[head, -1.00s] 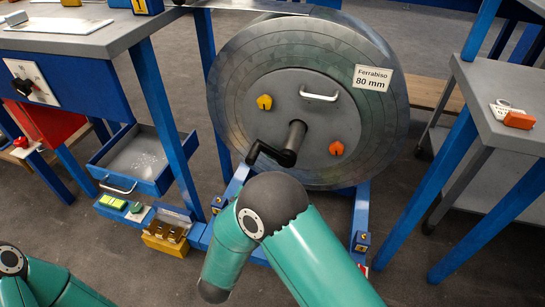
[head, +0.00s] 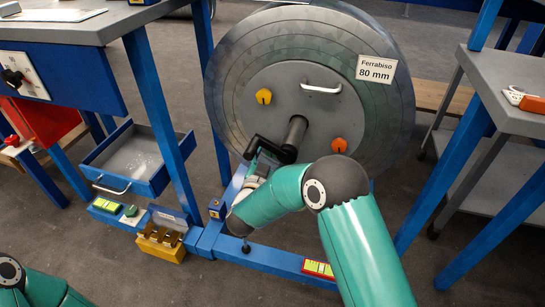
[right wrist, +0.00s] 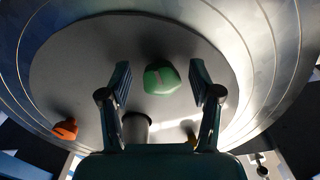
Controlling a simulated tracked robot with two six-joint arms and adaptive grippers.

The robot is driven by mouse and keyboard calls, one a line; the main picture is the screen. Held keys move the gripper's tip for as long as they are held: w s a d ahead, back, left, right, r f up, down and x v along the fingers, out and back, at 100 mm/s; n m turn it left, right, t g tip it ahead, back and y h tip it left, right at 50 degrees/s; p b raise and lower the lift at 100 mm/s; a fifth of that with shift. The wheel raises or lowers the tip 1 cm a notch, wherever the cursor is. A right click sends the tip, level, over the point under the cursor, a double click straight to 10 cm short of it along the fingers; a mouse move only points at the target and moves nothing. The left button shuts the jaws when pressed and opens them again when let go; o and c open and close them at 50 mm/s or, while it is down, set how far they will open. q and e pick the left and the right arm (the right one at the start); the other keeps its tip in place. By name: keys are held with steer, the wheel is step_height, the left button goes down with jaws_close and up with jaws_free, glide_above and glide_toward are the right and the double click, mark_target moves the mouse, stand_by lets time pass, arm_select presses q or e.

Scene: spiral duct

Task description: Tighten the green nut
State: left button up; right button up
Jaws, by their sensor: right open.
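The green nut (right wrist: 161,79) sits on the grey hub plate (right wrist: 75,70) of the big disc in the right wrist view. My right gripper (right wrist: 158,84) is open, with one finger to each side of the nut and visible space between finger and nut. In the head view my right gripper (head: 257,172) is partly hidden by its own arm, low in front of the disc (head: 235,75). I do not see the nut there. My left gripper is out of view; only part of my left arm shows at the lower left.
A yellow knob (head: 263,96), an orange knob (head: 338,145) and a white handle (head: 321,87) are on the plate. Workbenches with blue legs stand left and right.

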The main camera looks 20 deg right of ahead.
steer(key=c, duration=1.1)
steer(key=shift+d+n+p, duration=0.1)
steer(key=shift+n+p, duration=0.5)
steer(key=shift+p, duration=0.05)
steer(key=shift+c, duration=0.2)
steer(key=o, duration=1.1)
steer(key=shift+o, duration=0.2)
steer(key=shift+s+a, duration=0.2)
steer(key=v, duration=1.1)
steer(key=shift+s, duration=0.15)
